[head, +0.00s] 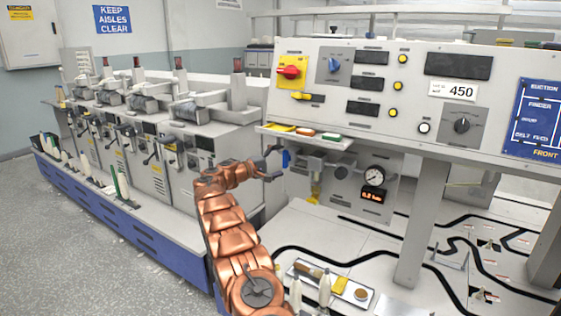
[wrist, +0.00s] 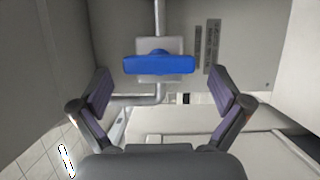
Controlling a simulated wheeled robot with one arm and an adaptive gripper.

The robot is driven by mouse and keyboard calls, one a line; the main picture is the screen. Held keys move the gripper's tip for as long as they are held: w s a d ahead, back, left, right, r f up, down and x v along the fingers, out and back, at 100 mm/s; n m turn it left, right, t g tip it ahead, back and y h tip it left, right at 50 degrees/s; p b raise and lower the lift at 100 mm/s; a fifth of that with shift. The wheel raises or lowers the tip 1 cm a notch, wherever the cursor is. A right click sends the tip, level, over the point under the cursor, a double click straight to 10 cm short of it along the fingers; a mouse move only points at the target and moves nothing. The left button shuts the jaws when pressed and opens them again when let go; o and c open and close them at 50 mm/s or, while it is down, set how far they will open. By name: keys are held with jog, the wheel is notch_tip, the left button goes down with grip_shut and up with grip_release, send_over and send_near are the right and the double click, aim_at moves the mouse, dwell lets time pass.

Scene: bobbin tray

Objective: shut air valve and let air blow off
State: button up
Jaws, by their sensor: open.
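The air valve has a blue handle (wrist: 160,64) on a grey body with pipes, ahead of my gripper in the wrist view. The handle lies crosswise in that picture. The blue handle also shows small in the head view (head: 286,158). My gripper (wrist: 162,98) is open, its two padded fingers apart and nothing between them. The handle appears just beyond the fingertips, not held. In the head view my gripper (head: 272,163) is just left of the valve. A round pressure gauge (head: 374,176) with a lit orange display (head: 373,196) is right of the valve; its reading is too small to tell.
The control panel (head: 445,65) overhangs the valve, with a small shelf (head: 305,137) of coloured items below it. A tray (head: 330,283) with tools lies on the bench below. Spinning machines (head: 150,130) stand at the left.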

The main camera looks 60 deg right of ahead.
jog(key=v, duration=1.1)
jog(key=shift+a, duration=0.35)
jog(key=shift+w, duration=0.1)
jog(key=s+a+f+n+t+y, duration=0.1)
jog(key=s+a+f+y, duration=0.35)
jog(key=s+a, duration=1.2)
jog(key=s+a+f+n+t+y, duration=0.15)
jog(key=s+a+y, duration=0.75)
jog(key=a, duration=1.2)
jog(key=s+a+f+n+t+y, duration=0.15)
jog(key=s+a+y, duration=0.25)
jog(key=s+a, duration=1.25)
notch_tip(320, 180, up, 14)
jog(key=w+a+p, duration=0.1)
jog(key=w+p, duration=0.1)
jog(key=p, duration=1.1)
jog(key=shift+a+f, duration=0.15)
jog(key=shift+a, duration=0.15)
jog(key=shift+h, duration=0.25)
